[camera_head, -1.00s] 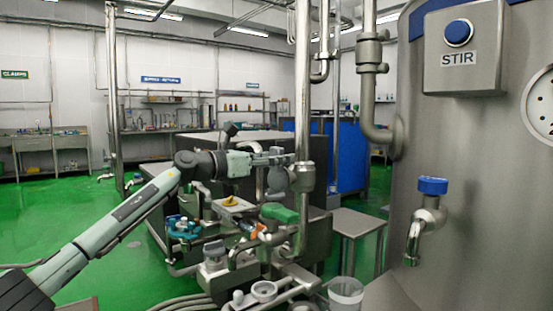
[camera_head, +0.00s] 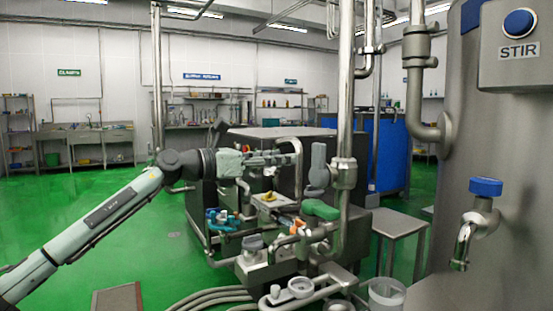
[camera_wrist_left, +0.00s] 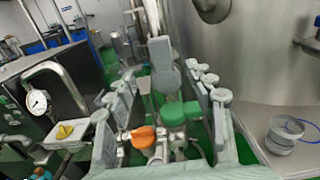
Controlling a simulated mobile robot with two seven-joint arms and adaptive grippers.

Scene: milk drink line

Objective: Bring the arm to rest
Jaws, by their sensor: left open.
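My left gripper (camera_head: 292,152) is open and empty at the end of my left arm (camera_head: 110,212), which reaches in from the left in the head view. It is held out above the pipe and valve assembly, a little left of the upright steel pipe (camera_head: 346,100). In the left wrist view the fingers of the left gripper (camera_wrist_left: 163,80) are spread wide. Behind and between them show a grey handle (camera_wrist_left: 161,52), a green valve part (camera_wrist_left: 182,113) and an orange knob (camera_wrist_left: 143,137). I cannot tell whether they touch. My right gripper is not in view.
A steel tank with a STIR button (camera_head: 518,22) and a blue-topped tap (camera_head: 484,187) stands at the right. A steel stool (camera_head: 400,224) stands behind. Green floor (camera_head: 160,255) is open at left.

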